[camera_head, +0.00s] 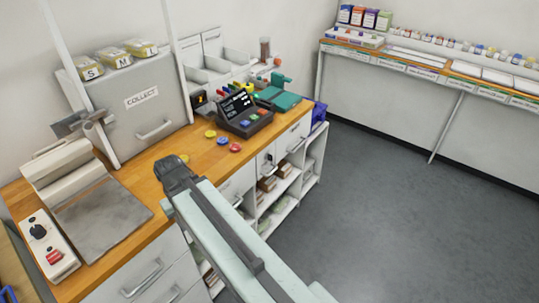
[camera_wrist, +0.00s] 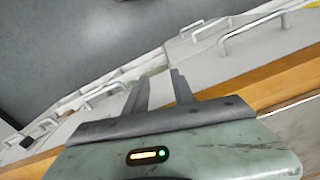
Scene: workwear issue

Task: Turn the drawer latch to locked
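A small dark fitting, which looks like the drawer latch (camera_head: 269,159), sits on the white drawer front below the wooden counter, right of my arm. It is too small to tell which way it is turned. My gripper (camera_head: 178,164) is over the counter's front edge, left of the latch and apart from it. In the wrist view my gripper (camera_wrist: 158,88) shows two dark fingers spread apart with nothing between them.
The wooden counter (camera_head: 150,180) holds a dark terminal (camera_head: 242,113), coloured discs and a grey press-like device (camera_head: 75,180). Drawer handles (camera_head: 143,278) stick out below its edge. Open shelves (camera_head: 310,165) stand at the cabinet's right end. The grey floor (camera_head: 370,200) is clear.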

